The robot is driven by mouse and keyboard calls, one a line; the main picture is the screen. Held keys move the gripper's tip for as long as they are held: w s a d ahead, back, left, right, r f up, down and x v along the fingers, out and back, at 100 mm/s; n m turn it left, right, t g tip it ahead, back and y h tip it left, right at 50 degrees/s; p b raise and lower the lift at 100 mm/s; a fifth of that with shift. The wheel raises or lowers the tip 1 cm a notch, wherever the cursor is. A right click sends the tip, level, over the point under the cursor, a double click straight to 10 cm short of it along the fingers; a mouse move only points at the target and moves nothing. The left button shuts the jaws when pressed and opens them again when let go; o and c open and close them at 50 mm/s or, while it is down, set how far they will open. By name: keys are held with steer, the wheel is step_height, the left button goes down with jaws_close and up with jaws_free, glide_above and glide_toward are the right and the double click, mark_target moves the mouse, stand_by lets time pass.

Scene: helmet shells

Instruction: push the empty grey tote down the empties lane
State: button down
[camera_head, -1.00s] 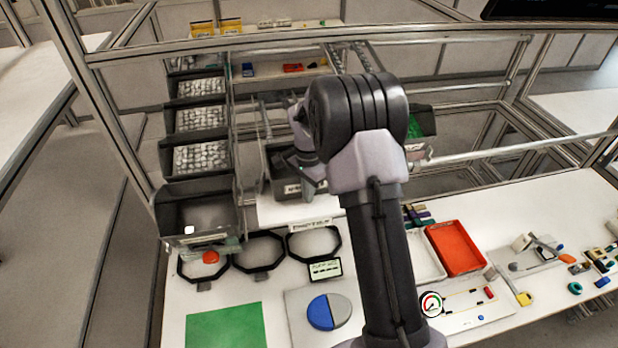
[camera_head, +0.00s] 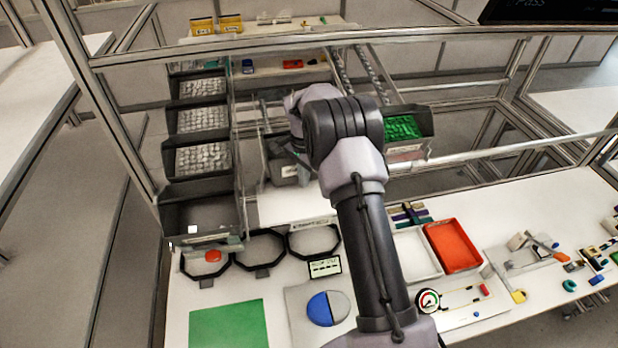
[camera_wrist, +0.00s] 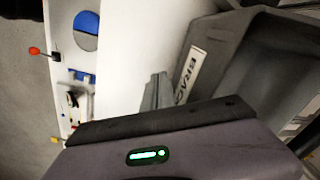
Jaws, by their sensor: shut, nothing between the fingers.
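The grey tote (camera_head: 274,172) sits in the middle lane behind the white deck, partly hidden by my arm in the head view. In the wrist view the tote (camera_wrist: 232,50) fills the right side, with a white label on its front wall; the part of its inside that shows is bare. My gripper (camera_wrist: 157,92) is shut and empty, with its fingertips close to the labelled wall; I cannot tell whether they touch. In the head view my gripper is mostly hidden behind my arm.
A bin of green parts (camera_head: 403,130) stands right of my arm. Metal rails (camera_head: 235,130) flank the middle lane. A red tray (camera_head: 453,246) lies on the table.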

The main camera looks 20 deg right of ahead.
steer(key=shift+w, duration=0.25)
steer(key=s+r+p, duration=0.3)
steer(key=r, duration=0.5)
steer(key=shift+a, duration=0.25)
